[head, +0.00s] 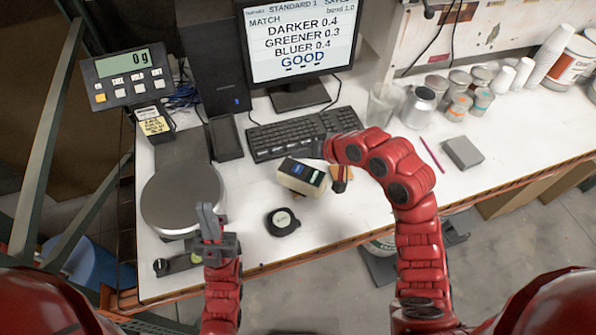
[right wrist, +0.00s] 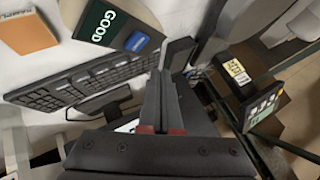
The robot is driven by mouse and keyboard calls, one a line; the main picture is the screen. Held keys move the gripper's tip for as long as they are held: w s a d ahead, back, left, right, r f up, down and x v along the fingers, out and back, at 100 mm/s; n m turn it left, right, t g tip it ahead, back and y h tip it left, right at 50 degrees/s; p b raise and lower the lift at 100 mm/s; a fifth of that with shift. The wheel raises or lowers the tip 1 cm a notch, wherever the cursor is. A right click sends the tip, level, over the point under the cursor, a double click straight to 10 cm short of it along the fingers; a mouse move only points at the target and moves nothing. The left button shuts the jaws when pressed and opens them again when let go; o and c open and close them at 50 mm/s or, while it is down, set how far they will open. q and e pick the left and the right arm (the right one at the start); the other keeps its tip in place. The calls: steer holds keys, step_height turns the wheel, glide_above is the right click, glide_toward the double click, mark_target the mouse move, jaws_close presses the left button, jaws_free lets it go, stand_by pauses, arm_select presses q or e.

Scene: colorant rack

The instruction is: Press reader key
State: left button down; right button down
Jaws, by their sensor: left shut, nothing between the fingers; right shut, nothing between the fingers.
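The reader (head: 302,177) is a small cream block with a dark top, a blue key (head: 299,169) and a green screen, lying in front of the keyboard. In the right wrist view, its screen (right wrist: 103,23) reads GOOD, with the blue key (right wrist: 137,41) beside it. My left gripper (head: 207,212) is shut and empty by the scale's front right edge.
The monitor (head: 297,45) shows GOOD. The keyboard (head: 290,134) lies behind the reader. A scale (head: 170,197) is at left, and a round dark puck (head: 283,222) lies in front of the reader. An orange card (right wrist: 28,33) lies near the reader. Cans and cups stand back right.

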mark_target(301, 171)
steer(key=shift+f+b, duration=0.65)
steer(key=shift+f, duration=0.85)
steer(key=shift+f, duration=0.1)
stand_by(0.7)
steer(key=shift+f, duration=0.3)
steer(key=shift+f+b, duration=0.4)
steer(key=shift+b, duration=0.1)
stand_by(0.4)
steer(key=shift+r, duration=0.1)
steer(key=shift+r+p, duration=0.45)
steer(key=shift+r, duration=0.25)
steer(key=shift+r+p, duration=1.45)
steer(key=shift+r, duration=1.1)
